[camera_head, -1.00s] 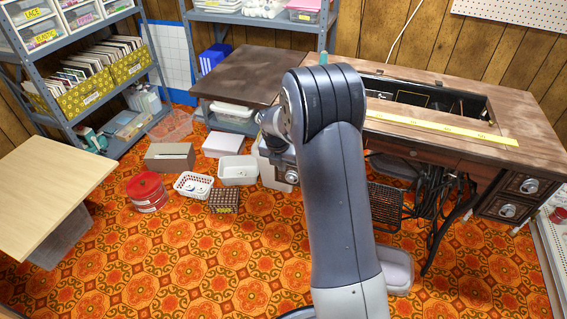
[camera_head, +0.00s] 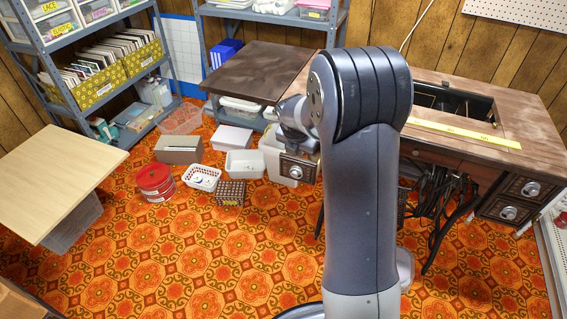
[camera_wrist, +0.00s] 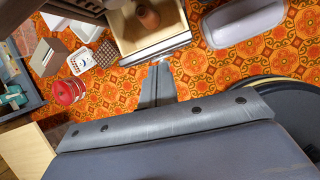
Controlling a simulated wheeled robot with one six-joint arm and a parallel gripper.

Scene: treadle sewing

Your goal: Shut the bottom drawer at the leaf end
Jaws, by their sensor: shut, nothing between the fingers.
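The leaf-end drawer (camera_wrist: 150,22) stands pulled out in the wrist view, with a pale wooden inside and a brown rounded object in it. Its front panel (camera_wrist: 156,48) faces my gripper. In the head view a dark carved drawer front with a round knob (camera_head: 296,172) shows just left of my arm, below the leaf (camera_head: 262,72). My gripper (camera_wrist: 159,66) is shut and empty, with its tips close to the drawer front's lower edge in the wrist view. I cannot tell whether they touch. My arm hides much of the leaf-end drawer stack in the head view.
A white basket (camera_head: 202,178), a red tin (camera_head: 155,183), a brown patterned box (camera_head: 230,192) and a white bin (camera_head: 245,163) stand on the floor left of the drawer. A pale tub (camera_wrist: 243,22) lies right of it in the wrist view. Patterned floor in front is clear.

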